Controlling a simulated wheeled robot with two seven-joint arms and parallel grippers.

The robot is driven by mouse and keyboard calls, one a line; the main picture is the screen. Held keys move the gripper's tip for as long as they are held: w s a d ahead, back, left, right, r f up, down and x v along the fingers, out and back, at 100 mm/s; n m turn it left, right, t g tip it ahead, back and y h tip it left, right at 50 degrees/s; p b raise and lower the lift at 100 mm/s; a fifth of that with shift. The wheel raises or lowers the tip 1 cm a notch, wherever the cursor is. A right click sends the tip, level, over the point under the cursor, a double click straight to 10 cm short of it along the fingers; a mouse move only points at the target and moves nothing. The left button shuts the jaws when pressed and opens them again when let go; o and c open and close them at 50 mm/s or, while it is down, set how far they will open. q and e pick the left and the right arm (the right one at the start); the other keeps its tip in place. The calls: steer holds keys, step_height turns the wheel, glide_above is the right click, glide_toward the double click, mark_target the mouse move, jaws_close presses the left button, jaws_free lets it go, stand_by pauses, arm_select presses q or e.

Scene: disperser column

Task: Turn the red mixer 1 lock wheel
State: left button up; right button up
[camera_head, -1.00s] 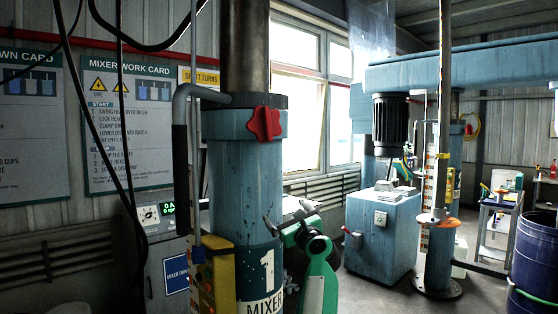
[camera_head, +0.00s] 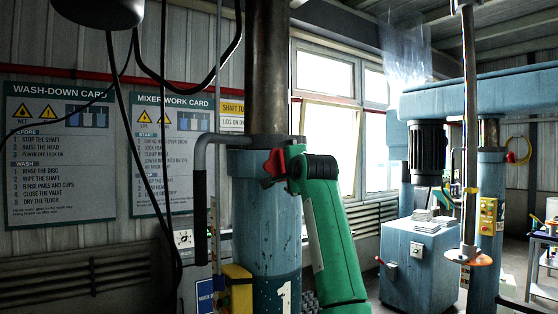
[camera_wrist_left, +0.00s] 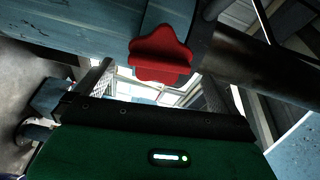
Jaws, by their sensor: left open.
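The red lobed lock wheel (camera_head: 276,162) sits on the collar of the blue mixer 1 column (camera_head: 267,225). In the head view my left gripper (camera_head: 285,176), at the end of the green arm, is right at the wheel and partly covers it. In the left wrist view the wheel (camera_wrist_left: 160,53) shows ahead, between the lines of the two open fingers (camera_wrist_left: 157,80). Nothing is held. I cannot tell whether a finger touches the wheel. My right gripper is not in view.
A grey bent handle (camera_head: 202,165) stands left of the column, with a yellow box (camera_head: 236,285) below. Dark cables hang at the left before the wall cards (camera_head: 60,150). A second mixer (camera_head: 427,150) and a blue cabinet (camera_head: 420,262) stand at the right.

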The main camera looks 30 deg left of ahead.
mark_target(282, 166)
arm_select(q)
steer(key=p+x, duration=0.3)
steer(key=x, duration=0.4)
steer(key=shift+w+r, duration=0.15)
steer(key=shift+r, duration=0.05)
steer(key=shift+w+a+f+p, duration=0.15)
steer(key=shift+w+a+p, duration=0.2)
steer(key=shift+a+p, duration=0.15)
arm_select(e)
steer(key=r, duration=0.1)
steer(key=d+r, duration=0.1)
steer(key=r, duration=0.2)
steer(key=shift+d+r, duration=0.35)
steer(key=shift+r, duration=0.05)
arm_select(q)
steer(key=c, duration=0.5)
steer(key=shift+c, duration=0.7)
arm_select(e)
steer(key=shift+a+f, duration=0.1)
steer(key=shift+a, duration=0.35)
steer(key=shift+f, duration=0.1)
